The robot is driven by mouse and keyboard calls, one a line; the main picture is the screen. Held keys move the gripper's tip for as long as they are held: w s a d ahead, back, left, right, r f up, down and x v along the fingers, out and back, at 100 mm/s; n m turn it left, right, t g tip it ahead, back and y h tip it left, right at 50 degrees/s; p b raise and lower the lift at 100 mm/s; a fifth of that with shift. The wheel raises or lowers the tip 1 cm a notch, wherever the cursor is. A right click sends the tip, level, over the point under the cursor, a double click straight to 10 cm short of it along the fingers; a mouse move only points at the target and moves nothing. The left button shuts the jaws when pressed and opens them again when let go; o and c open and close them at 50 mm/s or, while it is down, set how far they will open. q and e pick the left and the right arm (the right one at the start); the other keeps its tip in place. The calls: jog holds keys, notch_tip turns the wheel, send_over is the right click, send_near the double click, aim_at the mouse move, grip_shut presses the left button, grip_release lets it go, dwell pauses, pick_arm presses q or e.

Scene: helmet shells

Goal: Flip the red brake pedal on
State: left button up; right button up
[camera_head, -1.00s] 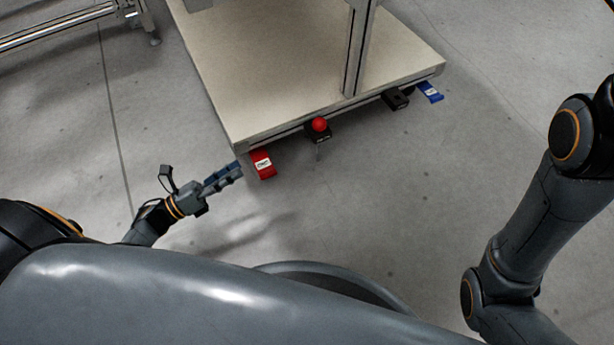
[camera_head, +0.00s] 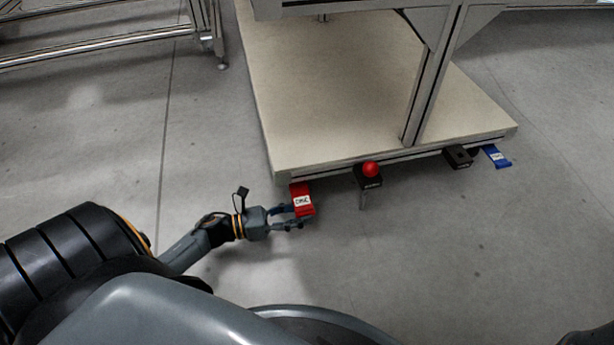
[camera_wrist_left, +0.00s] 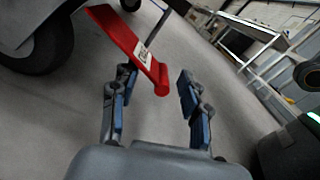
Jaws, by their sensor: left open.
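The red brake pedal (camera_head: 302,200) with a white label sticks out from the front left corner of the low platform. My left gripper (camera_head: 296,216) is open beside it, with its fingers pointing right, close to the pedal's near end. In the left wrist view the red pedal (camera_wrist_left: 131,48) slants from upper left, and its free end lies just beyond the gap between my open left gripper's fingers (camera_wrist_left: 155,82). Nothing is held. I cannot tell whether a finger touches the pedal. My right gripper is not in view.
The beige platform (camera_head: 340,110) has a metal frame post rising from it. Along its front edge are a black box with a red ball-shaped knob (camera_head: 370,170), a black block (camera_head: 458,157) and a blue pedal (camera_head: 496,156). The grey floor in front is clear.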

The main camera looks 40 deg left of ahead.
pick_arm(q)
jog(key=shift+x, duration=1.1)
grip_shut()
